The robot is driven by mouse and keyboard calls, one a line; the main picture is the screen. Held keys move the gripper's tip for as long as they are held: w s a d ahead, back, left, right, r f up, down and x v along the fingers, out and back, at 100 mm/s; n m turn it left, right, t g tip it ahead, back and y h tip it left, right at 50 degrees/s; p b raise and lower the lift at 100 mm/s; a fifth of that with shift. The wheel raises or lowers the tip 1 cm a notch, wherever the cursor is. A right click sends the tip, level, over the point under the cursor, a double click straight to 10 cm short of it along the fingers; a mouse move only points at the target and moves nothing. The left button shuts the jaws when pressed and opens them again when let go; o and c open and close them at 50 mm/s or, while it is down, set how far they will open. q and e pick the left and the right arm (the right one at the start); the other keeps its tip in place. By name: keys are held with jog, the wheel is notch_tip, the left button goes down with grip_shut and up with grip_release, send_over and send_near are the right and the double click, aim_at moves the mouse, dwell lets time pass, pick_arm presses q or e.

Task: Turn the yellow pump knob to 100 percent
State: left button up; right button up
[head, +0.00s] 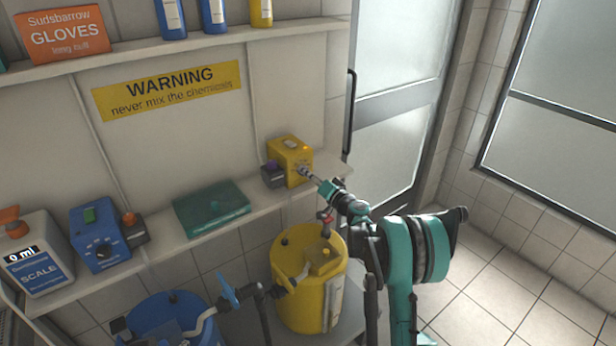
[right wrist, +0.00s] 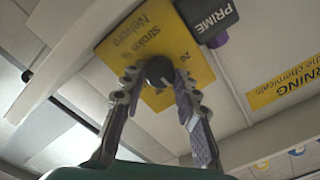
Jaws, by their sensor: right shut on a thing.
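The yellow pump (head: 288,160) stands on the right end of the lower shelf. Its front face (right wrist: 185,50) fills the upper middle of the right wrist view. Its dark round knob (right wrist: 159,71) sits between the fingers of my right gripper (right wrist: 158,80), which is shut on it from both sides. In the head view my right gripper (head: 306,172) reaches the pump's front from the right. The knob's percent marks are too small or hidden to read. My left gripper is in neither view.
A dark block marked PRIME (right wrist: 207,20) with a purple button adjoins the pump. A blue pump (head: 97,232), a scale (head: 35,255) and a green case (head: 211,207) share the shelf (head: 170,240). A yellow drum (head: 300,290) and a blue drum (head: 165,318) stand below.

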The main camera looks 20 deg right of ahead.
jog(key=shift+f+m+b, duration=0.15)
jog(key=shift+m+b, duration=0.8)
jog(key=shift+m, duration=7.75)
jog(key=o, duration=1.2)
jog(key=shift+c, duration=0.2)
jog(key=v, duration=1.2)
